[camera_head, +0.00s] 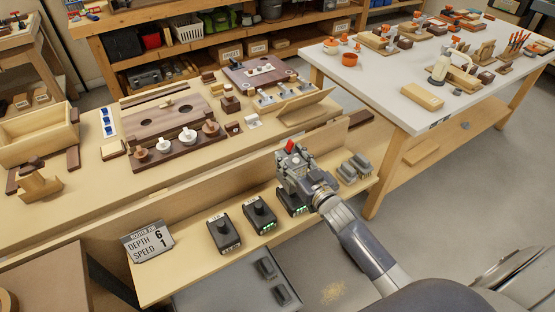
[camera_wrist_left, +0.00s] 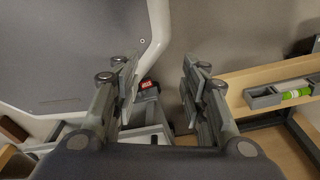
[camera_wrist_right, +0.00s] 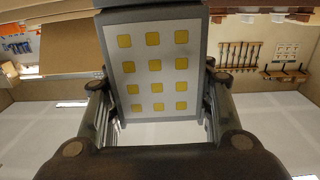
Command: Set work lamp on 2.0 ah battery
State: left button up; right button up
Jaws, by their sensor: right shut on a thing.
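The work lamp (camera_wrist_right: 153,68) has a dark grey frame and a pale panel with rows of yellow squares. In the right wrist view it fills the space between the fingers of my right gripper (camera_wrist_right: 157,100), which is shut on it. In the head view my right gripper (camera_head: 297,172) is over the front shelf, with a red part showing on top. My left gripper (camera_wrist_left: 157,85) is open and empty.
A depth and speed sign (camera_head: 148,241) stands at the shelf's left end. Grey blocks (camera_head: 354,168) stand at its right end. An upright wooden board (camera_head: 190,203) runs behind the shelf. Small dark blocks (camera_head: 266,268) lie on a grey surface below. A white table (camera_head: 420,80) is at right.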

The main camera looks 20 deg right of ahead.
jog(key=shift+d+r, duration=0.1)
jog(key=shift+d, duration=0.55)
jog(key=shift+f+b, duration=0.85)
notch_tip(320, 180, down, 4)
jog(key=b, duration=0.3)
jog(key=shift+r, duration=0.25)
jog(key=shift+f+b, duration=0.3)
jog(key=shift+b, duration=0.15)
pick_arm(q)
jog(key=f, duration=0.5)
jog(key=shift+s+a+f, duration=0.3)
jog(key=shift+s+a, duration=0.05)
jog(key=shift+a, duration=0.05)
jog(key=shift+w, duration=0.1)
jog(key=shift+r+p, duration=0.35)
